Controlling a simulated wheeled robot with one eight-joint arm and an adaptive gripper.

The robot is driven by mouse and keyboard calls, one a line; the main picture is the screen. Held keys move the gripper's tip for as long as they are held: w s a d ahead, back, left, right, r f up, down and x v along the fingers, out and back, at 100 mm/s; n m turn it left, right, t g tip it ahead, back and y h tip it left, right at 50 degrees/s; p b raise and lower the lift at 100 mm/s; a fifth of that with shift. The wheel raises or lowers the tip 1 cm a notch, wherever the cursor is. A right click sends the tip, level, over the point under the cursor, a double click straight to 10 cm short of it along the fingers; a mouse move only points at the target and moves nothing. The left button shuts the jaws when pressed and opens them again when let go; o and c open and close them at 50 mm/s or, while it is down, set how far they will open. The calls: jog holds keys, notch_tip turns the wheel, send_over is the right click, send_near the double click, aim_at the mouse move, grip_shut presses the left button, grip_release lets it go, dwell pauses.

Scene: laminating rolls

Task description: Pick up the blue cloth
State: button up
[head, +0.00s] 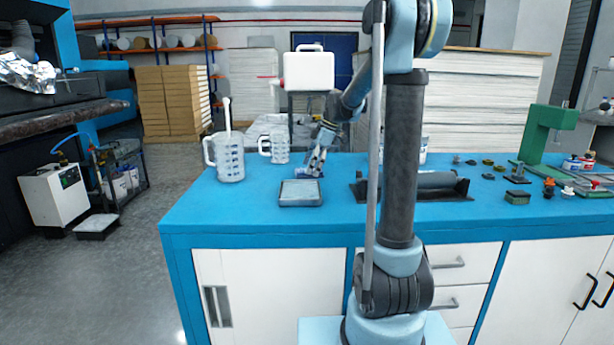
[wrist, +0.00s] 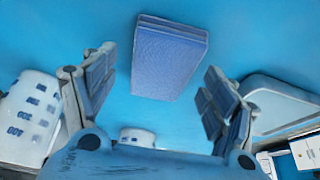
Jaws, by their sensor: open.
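The blue cloth (wrist: 170,57) is a folded, flat blue pad with layered edges, lying on the blue worktop. In the wrist view it sits between and beyond the two fingers of my gripper (wrist: 160,78), apart from both. The fingers are spread wide with nothing between the pads. In the head view my gripper (head: 315,168) points down low over the worktop behind the grey tray. There the cloth (head: 321,174) shows only as a small blue patch, partly hidden by the fingers.
A shallow grey tray (head: 300,193) lies just in front of my gripper. Two measuring jugs (head: 230,158) (head: 279,147) stand to the left. A dark roller unit (head: 440,186) lies to the right, with a green press (head: 540,135) farther right. The worktop's front left is clear.

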jog(key=shift+a+f, duration=0.15)
jog(key=shift+f, duration=0.2)
jog(key=shift+c, duration=0.3)
jog(key=c, duration=1.1)
jog(key=shift+r, duration=0.15)
notch_tip(320, 180, up, 10)
jog(key=shift+f, duration=0.1)
